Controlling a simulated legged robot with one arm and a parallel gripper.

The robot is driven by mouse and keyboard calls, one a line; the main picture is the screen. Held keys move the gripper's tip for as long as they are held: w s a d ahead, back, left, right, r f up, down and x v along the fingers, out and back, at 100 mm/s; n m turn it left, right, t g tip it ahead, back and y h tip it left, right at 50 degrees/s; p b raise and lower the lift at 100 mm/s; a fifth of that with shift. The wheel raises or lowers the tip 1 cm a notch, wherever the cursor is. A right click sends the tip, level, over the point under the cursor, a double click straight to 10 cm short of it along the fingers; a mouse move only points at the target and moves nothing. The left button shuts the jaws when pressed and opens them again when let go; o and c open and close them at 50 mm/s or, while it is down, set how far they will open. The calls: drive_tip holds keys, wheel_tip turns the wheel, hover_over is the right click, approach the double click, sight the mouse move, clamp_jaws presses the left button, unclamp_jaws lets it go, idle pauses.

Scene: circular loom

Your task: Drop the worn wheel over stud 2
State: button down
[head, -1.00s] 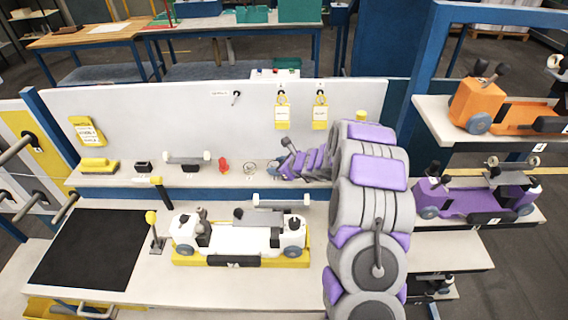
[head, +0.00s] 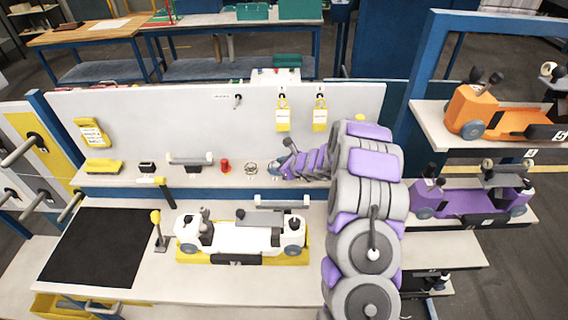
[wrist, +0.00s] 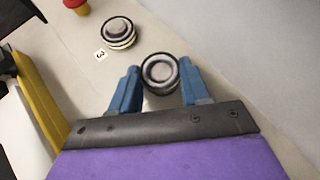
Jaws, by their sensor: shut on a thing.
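My gripper (wrist: 158,82), with blue fingers, is shut on a small round grey wheel (wrist: 160,71) with a dark rim and a pale ring around its centre. The wheel is held face-on to the wrist camera above the pale shelf. Another round piece (wrist: 118,33) with a dark ring sits on the shelf up and left of it, beside a small label that looks like a 3. In the head view my gripper (head: 275,169) is over the back shelf, just right of that round piece (head: 251,168). I cannot make out a stud 2 label. The spot beneath the held wheel is hidden.
A red piece (head: 225,166) stands left on the shelf (head: 120,181). A white cart (head: 240,238) sits in a yellow tray on the bench. Yellow tags (head: 283,116) hang on the back panel. Purple (head: 470,201) and orange (head: 515,121) carts stand on the right racks.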

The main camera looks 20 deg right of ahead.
drive_tip(key=shift+s+a+f+g+y+p, duration=0.1)
drive_tip(key=shift+a+g+y+p, duration=0.6)
drive_tip(key=shift+p, duration=2.15)
drive_tip(key=shift+s+a+f+p, duration=0.1)
drive_tip(key=shift+a+f+p, duration=0.1)
drive_tip(key=shift+f+p, duration=0.1)
drive_tip(key=shift+r+p, duration=0.1)
drive_tip(key=shift+p, duration=0.65)
drive_tip(key=c, duration=1)
unclamp_jaws()
drive_tip(key=shift+d+f, duration=0.1)
drive_tip(key=shift+f, duration=0.15)
drive_tip(key=o, duration=0.5)
drive_tip(key=shift+w+a+r, duration=0.2)
drive_tip(key=shift+a+r, duration=0.05)
drive_tip(key=shift+a, duration=0.1)
drive_tip(key=shift+o, duration=0.2)
drive_tip(key=shift+d+r+h, duration=0.15)
drive_tip(key=shift+d+h, duration=0.15)
drive_tip(key=shift+d, duration=0.4)
drive_tip(key=shift+s+d+r+t, duration=0.3)
drive_tip(key=shift+d, duration=0.05)
drive_tip(key=v, duration=1.6)
drive_tip(key=shift+p, duration=0.3)
